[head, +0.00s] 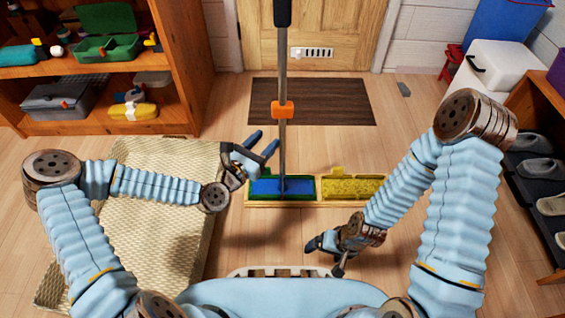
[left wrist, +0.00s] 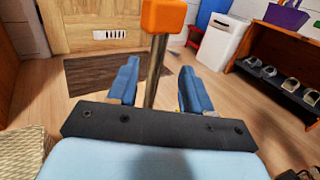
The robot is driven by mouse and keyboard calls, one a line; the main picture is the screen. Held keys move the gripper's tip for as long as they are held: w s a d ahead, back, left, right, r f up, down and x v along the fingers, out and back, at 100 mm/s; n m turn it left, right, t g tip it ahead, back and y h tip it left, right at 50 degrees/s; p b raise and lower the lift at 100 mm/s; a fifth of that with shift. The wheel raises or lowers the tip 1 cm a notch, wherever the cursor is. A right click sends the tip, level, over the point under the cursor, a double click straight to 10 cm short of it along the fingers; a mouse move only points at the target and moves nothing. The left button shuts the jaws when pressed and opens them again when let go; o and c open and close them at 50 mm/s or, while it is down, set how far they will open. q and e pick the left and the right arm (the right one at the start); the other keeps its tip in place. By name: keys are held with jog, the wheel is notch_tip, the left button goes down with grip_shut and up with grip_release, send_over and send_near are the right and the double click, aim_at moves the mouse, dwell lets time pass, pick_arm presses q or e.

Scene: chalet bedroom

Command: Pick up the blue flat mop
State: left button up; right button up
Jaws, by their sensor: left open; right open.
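The blue flat mop (head: 283,70) stands upright in the middle of the head view, with a metal pole, a dark top grip and an orange collar (head: 283,109). Its blue head (head: 268,187) rests in the green left part of a low wooden tray (head: 340,203). My left gripper (head: 264,142) is open just left of the pole, below the collar. In the left wrist view the pole (left wrist: 155,72) shows between the spread blue fingers (left wrist: 154,88), with the orange collar (left wrist: 163,15) above. My right gripper (head: 325,256) is low, right of and nearer than the tray, apart from the mop.
A yellow pad (head: 352,188) fills the tray's right part. A woven mat (head: 150,235) lies on the left floor and a dark doormat (head: 312,101) lies before the door. Shelves (head: 185,60) stand left, a shoe rack (head: 540,120) right. The floor right of the doormat is mostly clear.

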aim_at(280, 124)
pick_arm(q)
jog(key=b+x, duration=0.1)
jog(key=x, duration=0.8)
jog(key=shift+w+f, duration=0.15)
jog(key=shift+w, duration=0.15)
grip_shut()
dwell(1.0)
